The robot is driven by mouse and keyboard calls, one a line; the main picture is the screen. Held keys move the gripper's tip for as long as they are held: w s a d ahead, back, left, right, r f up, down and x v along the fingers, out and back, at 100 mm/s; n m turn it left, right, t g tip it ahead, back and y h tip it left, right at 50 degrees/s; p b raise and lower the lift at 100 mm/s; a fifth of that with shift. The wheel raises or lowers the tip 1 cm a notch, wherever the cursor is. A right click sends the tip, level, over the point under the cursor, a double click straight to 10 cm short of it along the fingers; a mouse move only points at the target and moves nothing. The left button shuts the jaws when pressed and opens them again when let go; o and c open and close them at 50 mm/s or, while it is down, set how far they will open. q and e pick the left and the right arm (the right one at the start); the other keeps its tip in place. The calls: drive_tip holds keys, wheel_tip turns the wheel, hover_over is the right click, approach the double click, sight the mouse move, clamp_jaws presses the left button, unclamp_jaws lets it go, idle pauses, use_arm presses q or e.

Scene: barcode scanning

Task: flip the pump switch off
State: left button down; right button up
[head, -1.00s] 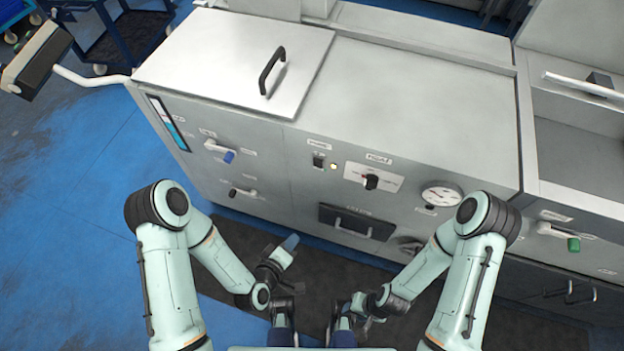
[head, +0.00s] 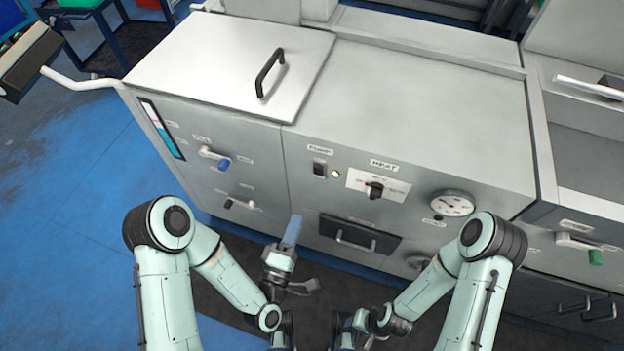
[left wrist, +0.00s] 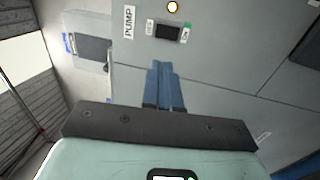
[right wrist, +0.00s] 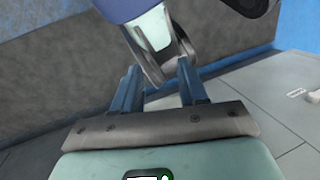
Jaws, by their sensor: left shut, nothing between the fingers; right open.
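The pump switch (head: 319,169) is a small dark rocker under the PUMP label on the grey machine's front panel. My right gripper (right wrist: 158,75) is open and empty, low near my base. The rocker's position is too small to tell.
The panel also carries a heat knob (head: 375,190), a gauge (head: 453,204), a drawer with a handle (head: 358,236) and a blue-handled valve (head: 222,163). A lid with a black handle (head: 270,72) lies on top. The space before the switch looks clear.

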use_arm(q)
drive_tip(key=b, duration=0.5)
approach(316, 168)
drive_tip(key=x, duration=0.7)
drive_tip(key=shift+f, duration=0.3)
use_arm(e)
drive_tip(key=w+d+f+t+h, duration=0.1)
drive_tip(key=w+d+f+t, duration=0.1)
drive_tip(key=w+d+f, duration=0.2)
drive_tip(key=w+f, duration=0.2)
drive_tip(key=w, duration=0.2)
drive_tip(key=shift+w+f+m+t, duration=0.15)
drive_tip(key=shift+f+m+t, duration=0.15)
drive_tip(key=shift+f+t, duration=0.1)
drive_tip(key=shift+r, duration=0.1)
use_arm(q)
drive_tip(key=shift+r, duration=0.15)
drive_tip(key=shift+w+r+g+p, duration=0.3)
drive_tip(key=shift+g+p, duration=0.4)
drive_tip(key=shift+p, duration=0.45)
use_arm(e)
drive_tip(key=shift+g, duration=0.6)
drive_tip(key=s, duration=0.1)
drive_tip(key=s+a+r, duration=0.2)
drive_tip(key=shift+s+r, duration=0.25)
drive_tip(key=shift+s, duration=0.15)
